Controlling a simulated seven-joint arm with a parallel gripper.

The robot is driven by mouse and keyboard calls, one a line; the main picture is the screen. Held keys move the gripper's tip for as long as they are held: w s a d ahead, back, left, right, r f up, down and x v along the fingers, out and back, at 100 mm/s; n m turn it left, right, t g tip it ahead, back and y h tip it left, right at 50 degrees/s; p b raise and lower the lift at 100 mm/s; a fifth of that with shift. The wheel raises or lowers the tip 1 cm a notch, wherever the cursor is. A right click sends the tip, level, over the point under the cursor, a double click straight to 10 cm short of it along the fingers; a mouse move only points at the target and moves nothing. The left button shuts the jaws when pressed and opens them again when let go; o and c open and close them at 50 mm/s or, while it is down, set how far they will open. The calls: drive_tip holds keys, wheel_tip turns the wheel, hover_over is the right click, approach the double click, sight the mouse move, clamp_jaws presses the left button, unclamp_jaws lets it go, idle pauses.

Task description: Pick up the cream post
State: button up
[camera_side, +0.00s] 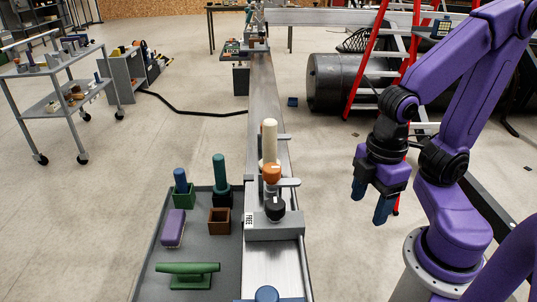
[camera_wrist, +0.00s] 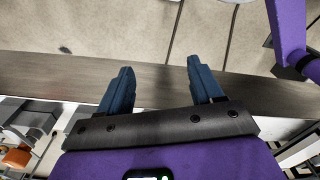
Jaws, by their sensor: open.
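The cream post (camera_side: 269,140) stands upright on the narrow metal beam, behind an orange-topped piece; its foot is partly hidden by that piece. My gripper (camera_side: 370,202) hangs in the air to the right of the beam, well apart from the post, with its blue fingers pointing down. In the wrist view my gripper (camera_wrist: 160,68) shows its two fingers spread, with nothing between them. I cannot clearly make out the cream post in the wrist view.
An orange knob (camera_side: 272,174) and a black knob (camera_side: 275,208) stand in front of the post on a grey fixture (camera_side: 262,229). A grey tray (camera_side: 225,258) at left holds green, purple and brown pieces. A red ladder (camera_side: 364,60) stands behind my arm.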

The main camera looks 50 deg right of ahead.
drive_tip(key=shift+c, duration=0.3)
wheel_tip(320, 180, up, 23)
drive_tip(key=n, duration=0.5)
hover_over(270, 138)
drive_tip(key=d, duration=0.2)
drive_tip(key=f, duration=1.2)
drive_tip(key=shift+w+a, duration=0.2)
drive_tip(key=shift+w, duration=0.2)
drive_tip(key=shift+w+a+f, duration=0.1)
drive_tip(key=shift+a+f, duration=0.05)
drive_tip(key=shift+f, duration=1.2)
drive_tip(key=shift+w+a+f, duration=0.1)
drive_tip(key=shift+f, duration=1.25)
clamp_jaws()
